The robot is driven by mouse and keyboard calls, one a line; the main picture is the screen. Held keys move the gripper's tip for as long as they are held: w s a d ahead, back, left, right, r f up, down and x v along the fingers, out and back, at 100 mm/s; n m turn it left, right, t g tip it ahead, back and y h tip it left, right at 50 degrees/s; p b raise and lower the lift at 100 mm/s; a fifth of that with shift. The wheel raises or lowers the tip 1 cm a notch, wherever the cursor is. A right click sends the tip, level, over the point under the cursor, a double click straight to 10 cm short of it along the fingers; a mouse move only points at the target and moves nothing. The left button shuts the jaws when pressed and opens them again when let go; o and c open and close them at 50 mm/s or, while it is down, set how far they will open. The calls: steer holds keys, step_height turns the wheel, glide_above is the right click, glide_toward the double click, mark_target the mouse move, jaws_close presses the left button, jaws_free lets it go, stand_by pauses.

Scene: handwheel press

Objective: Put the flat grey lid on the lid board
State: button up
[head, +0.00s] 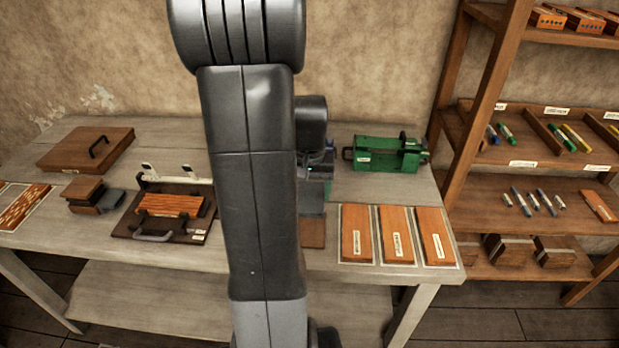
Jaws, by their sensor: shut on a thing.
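My gripper (319,168) shows only in part, just right of my upright arm, above the middle of the table. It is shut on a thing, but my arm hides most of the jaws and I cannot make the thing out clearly. A grey flat-faced shape (313,198) shows right below it; I cannot tell whether this is the flat grey lid. A small brown panel (313,233) lies below that shape in the picture. Three orange-brown boards with pale borders (357,234) (397,235) (436,236) lie at the table's front right. Their labels are too small to read, so I cannot tell which is the lid board.
A green machine (385,155) stands at the table's back right. Left are a dark fixture with handles (150,230), a brown handled panel (85,150), stacked blocks (90,195) and a patterned board (22,206). A wooden shelf (480,105) stands at the right.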

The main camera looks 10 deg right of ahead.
steer(key=b, duration=0.6)
glide_above(309, 227)
steer(key=shift+f, duration=4.3)
steer(key=shift+f+b, duration=0.65)
steer(key=shift+b, duration=0.05)
steer(key=o, duration=1.3)
steer(key=shift+c, duration=0.2)
step_height(309, 227, up, 7)
steer(key=p, duration=0.5)
steer(key=shift+r+p, duration=0.1)
steer(key=shift+p, duration=0.3)
steer(key=shift+f, duration=0.25)
